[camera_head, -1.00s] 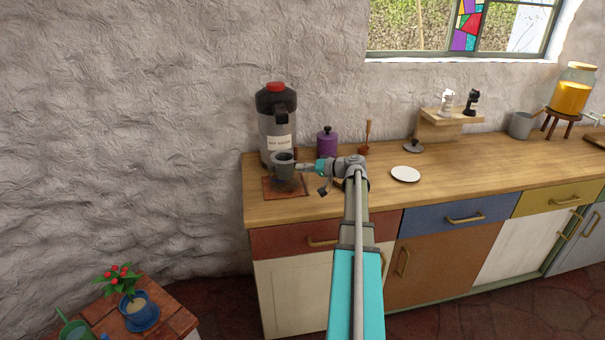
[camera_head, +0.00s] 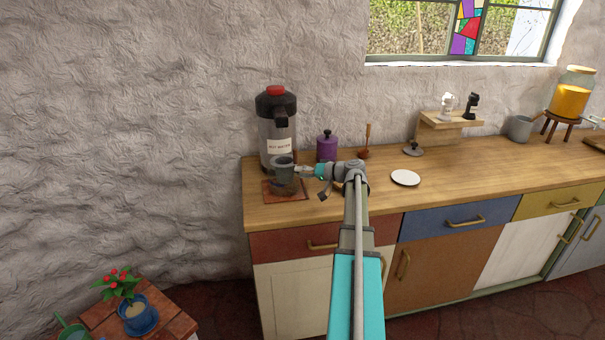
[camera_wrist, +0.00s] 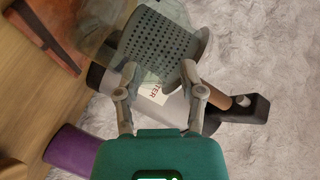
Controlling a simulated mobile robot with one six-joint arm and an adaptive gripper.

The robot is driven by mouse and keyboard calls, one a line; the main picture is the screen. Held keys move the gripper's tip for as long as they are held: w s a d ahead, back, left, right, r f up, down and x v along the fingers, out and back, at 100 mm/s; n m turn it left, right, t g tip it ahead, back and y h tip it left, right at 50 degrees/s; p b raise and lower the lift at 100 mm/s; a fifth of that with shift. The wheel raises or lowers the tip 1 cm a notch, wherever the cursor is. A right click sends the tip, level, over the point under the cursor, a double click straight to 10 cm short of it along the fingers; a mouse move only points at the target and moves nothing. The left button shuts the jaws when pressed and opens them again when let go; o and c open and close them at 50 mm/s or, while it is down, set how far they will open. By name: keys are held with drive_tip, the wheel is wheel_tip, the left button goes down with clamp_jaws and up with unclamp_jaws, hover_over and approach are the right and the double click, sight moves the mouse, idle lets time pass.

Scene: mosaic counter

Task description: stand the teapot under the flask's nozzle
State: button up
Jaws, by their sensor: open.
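The teapot (camera_head: 284,172) is a see-through glass pot with a grey perforated basket. It appears upright on the reddish tile mat (camera_head: 270,193), in front of the flask (camera_head: 266,130) and below its dark nozzle (camera_head: 281,119) in the head view. In the wrist view the teapot's basket (camera_wrist: 160,45) is just ahead of the fingers, and the nozzle (camera_wrist: 245,107) shows at the right. My gripper (camera_wrist: 160,78) is open, its fingers apart beside the teapot. In the head view my gripper (camera_head: 301,170) is at the teapot's right side. I cannot tell whether they touch.
A purple canister (camera_head: 327,148) stands right of the flask, close behind my gripper. A wooden-handled tool (camera_head: 366,143) and a white plate (camera_head: 405,178) are farther right. The wooden counter (camera_head: 465,165) is mostly clear there.

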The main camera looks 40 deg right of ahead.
drive_tip(key=shift+r, duration=0.15)
drive_tip(key=p+v, duration=0.2)
drive_tip(key=v, duration=1)
drive_tip(key=shift+p, duration=0.4)
idle(0.3)
